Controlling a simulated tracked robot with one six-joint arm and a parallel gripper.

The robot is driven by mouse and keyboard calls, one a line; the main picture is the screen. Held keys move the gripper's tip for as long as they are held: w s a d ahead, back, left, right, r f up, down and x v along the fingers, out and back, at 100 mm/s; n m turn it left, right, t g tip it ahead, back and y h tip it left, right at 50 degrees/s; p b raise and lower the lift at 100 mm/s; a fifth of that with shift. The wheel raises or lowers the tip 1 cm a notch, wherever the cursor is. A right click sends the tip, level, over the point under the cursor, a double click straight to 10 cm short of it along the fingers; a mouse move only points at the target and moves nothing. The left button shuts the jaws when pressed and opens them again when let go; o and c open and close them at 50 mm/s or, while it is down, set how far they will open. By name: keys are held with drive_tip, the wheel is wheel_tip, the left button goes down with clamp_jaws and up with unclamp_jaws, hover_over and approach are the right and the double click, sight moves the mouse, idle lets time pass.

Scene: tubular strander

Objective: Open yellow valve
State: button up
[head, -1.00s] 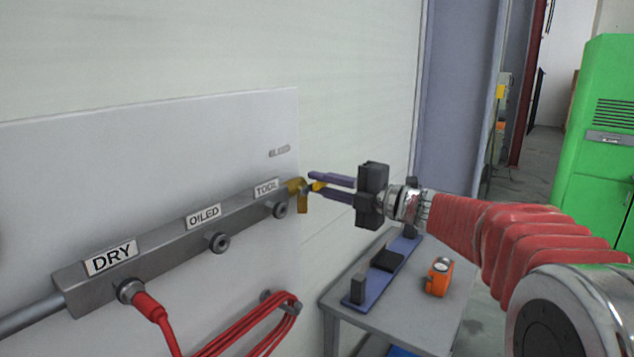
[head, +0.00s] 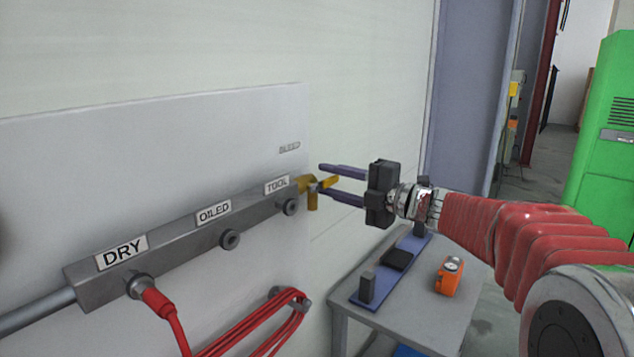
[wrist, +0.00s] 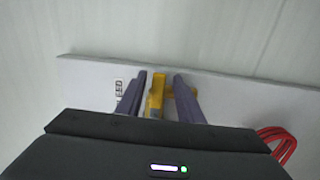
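The yellow valve (head: 312,188) sits at the right end of the grey manifold bar (head: 180,240), just past the TOOL label. Its yellow handle sticks out to the right, toward my gripper. My gripper (head: 331,182) is open, with its two purple fingers pointing left at the valve. In the wrist view, the yellow handle (wrist: 156,94) lies between the two fingers (wrist: 158,92), nearer the left one. A gap shows on the right side; I cannot tell whether the left finger touches the handle.
A red hose (head: 160,305) plugs into the DRY port, and red hose coils hang on a hook below the bar. A grey table (head: 440,310) below my arm holds an orange device (head: 448,277) and a blue strip with dark blocks. A green cabinet (head: 605,150) stands right.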

drive_tip(key=v, duration=1.3)
drive_tip(key=shift+s+d, duration=0.2)
drive_tip(key=shift+d, duration=0.15)
drive_tip(key=s+f+n+g+h, duration=0.3)
drive_tip(key=s+f+n, duration=0.2)
drive_tip(key=f+n, duration=0.5)
drive_tip(key=s+f+n+g+h, duration=0.2)
drive_tip(key=s+f+n+h, duration=0.2)
drive_tip(key=s+f+n, duration=0.55)
drive_tip(key=s+d+f+n+h, duration=0.1)
drive_tip(key=s+d+n+h, duration=0.1)
drive_tip(key=s+n+h, duration=0.2)
drive_tip(key=s+d+n+h, duration=0.3)
drive_tip(key=s+n, duration=0.7)
drive_tip(key=n, duration=0.9)
drive_tip(key=shift+s+f+t+h, duration=0.3)
drive_tip(key=shift+s+f+h, duration=0.1)
drive_tip(key=shift+h, duration=0.1)
